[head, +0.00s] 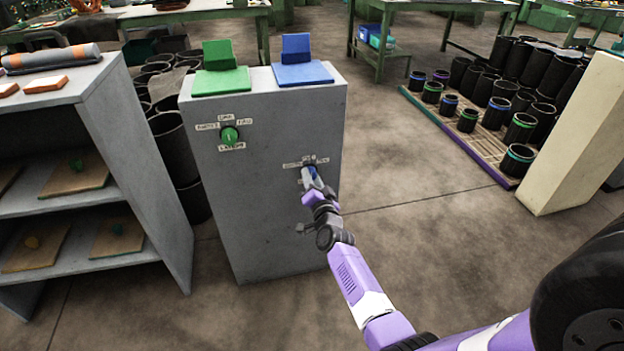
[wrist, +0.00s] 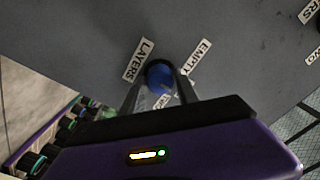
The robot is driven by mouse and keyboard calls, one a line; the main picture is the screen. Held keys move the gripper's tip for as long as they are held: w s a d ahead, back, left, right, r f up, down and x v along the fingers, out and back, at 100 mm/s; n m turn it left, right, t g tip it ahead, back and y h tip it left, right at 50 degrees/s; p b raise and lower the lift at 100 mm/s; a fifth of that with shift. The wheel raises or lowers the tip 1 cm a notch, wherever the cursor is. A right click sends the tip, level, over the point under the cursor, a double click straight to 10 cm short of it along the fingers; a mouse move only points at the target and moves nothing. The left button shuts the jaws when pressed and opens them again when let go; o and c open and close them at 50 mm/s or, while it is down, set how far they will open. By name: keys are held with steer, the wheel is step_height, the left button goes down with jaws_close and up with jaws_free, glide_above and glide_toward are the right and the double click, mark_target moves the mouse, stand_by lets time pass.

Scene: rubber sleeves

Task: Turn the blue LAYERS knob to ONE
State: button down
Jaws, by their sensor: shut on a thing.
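The blue knob (wrist: 160,76) sits on the front face of the grey cabinet (head: 262,220), between my gripper's fingers. In the wrist view its labels read LAYERS (wrist: 139,60) and EMPTY (wrist: 198,57); another label below is partly hidden by a finger. My gripper (wrist: 159,85) is shut on the blue knob, one finger on each side. In the head view my gripper (head: 311,175) reaches the cabinet's right side and covers most of the knob and some labels. I cannot tell which label the knob points at.
A green knob (head: 229,135) with its own labels is to the left on the same cabinet. A green stand (head: 220,82) and a blue stand (head: 303,73) are on top. A grey shelf (head: 120,100) stands left. A pallet (head: 470,145) with black sleeves is right. Floor between is clear.

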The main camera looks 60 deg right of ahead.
steer(key=c, duration=0.9)
jaws_free()
steer(key=shift+p+v, duration=1.45)
steer(key=shift+v, duration=2.45)
steer(key=s+a+r+n+t+y, duration=0.2)
steer(key=s+a+r+n, duration=0.15)
steer(key=a, duration=0.45)
steer(key=s+a+r+n+t+y, duration=0.1)
steer(key=s+a+r+n+y, duration=0.1)
steer(key=a+n, duration=0.35)
steer(key=s+a+r+n+t+y, duration=0.1)
steer(key=s+a+r+n+t, duration=0.15)
steer(key=a, duration=0.75)
steer(key=s+a+r+n+g+y, duration=0.1)
steer(key=s+a+r+n+y, duration=0.25)
steer(key=s+a, duration=0.55)
steer(key=s+a+r+n+g+y, duration=0.1)
steer(key=s+a+r+n+y, duration=0.1)
steer(key=s+a+n+y, duration=0.45)
steer(key=r+p, duration=0.5)
steer(key=s+a+r+m+p, duration=0.1)
steer(key=r+p, duration=0.4)
steer(key=a+r+m+h+p, duration=0.1)
steer(key=r+p, duration=0.4)
steer(key=shift+s+r+m, duration=0.25)
steer(key=shift+r, duration=0.05)
